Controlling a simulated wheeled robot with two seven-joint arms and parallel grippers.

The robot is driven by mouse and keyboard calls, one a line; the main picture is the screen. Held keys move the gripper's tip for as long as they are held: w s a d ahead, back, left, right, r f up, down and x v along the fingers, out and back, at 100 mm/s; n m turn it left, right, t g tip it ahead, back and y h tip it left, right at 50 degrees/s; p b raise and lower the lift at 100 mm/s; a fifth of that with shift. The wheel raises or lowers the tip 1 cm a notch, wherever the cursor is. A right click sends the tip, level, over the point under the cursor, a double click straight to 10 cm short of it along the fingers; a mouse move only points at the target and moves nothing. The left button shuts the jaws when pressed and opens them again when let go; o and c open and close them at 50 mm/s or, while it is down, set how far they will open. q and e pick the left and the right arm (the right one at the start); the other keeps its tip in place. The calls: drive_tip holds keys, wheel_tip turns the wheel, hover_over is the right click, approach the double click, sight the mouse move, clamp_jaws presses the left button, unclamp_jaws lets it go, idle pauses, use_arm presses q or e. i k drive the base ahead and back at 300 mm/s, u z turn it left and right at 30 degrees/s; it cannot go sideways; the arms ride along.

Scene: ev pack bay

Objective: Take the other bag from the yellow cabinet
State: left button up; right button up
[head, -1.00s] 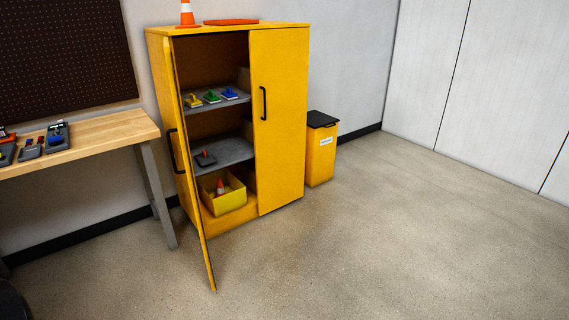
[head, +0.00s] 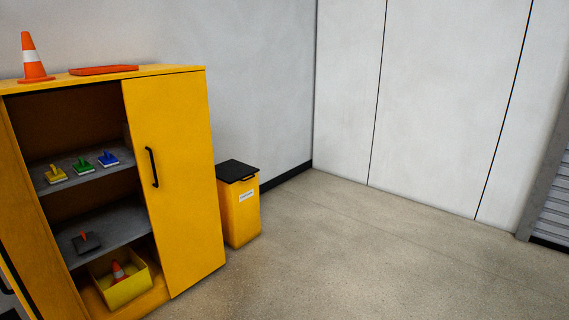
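The yellow cabinet (head: 180,185) stands at the left in the head view. Its left door is open and its right door is shut. On the upper shelf (head: 75,190) sit a yellow item (head: 55,174), a green item (head: 83,166) and a blue item (head: 108,159), each with a raised handle-like part. A dark item with a red part (head: 86,242) lies on the shelf below. I cannot make out a bag for certain. The space behind the shut door is hidden. Neither gripper is in view.
A yellow box (head: 126,288) with a small cone (head: 118,271) sits at the cabinet bottom. An orange cone (head: 32,60) and a flat red item (head: 104,70) are on top. A yellow bin with black lid (head: 240,215) stands beside the cabinet. Floor (head: 370,250) at right is clear.

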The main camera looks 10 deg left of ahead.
sight(88, 241)
drive_tip(key=u, duration=0.5)
drive_tip(key=i, duration=2.35)
drive_tip(key=u, duration=2.1)
drive_tip(key=i, duration=1.05)
drive_tip(key=u, duration=1.15)
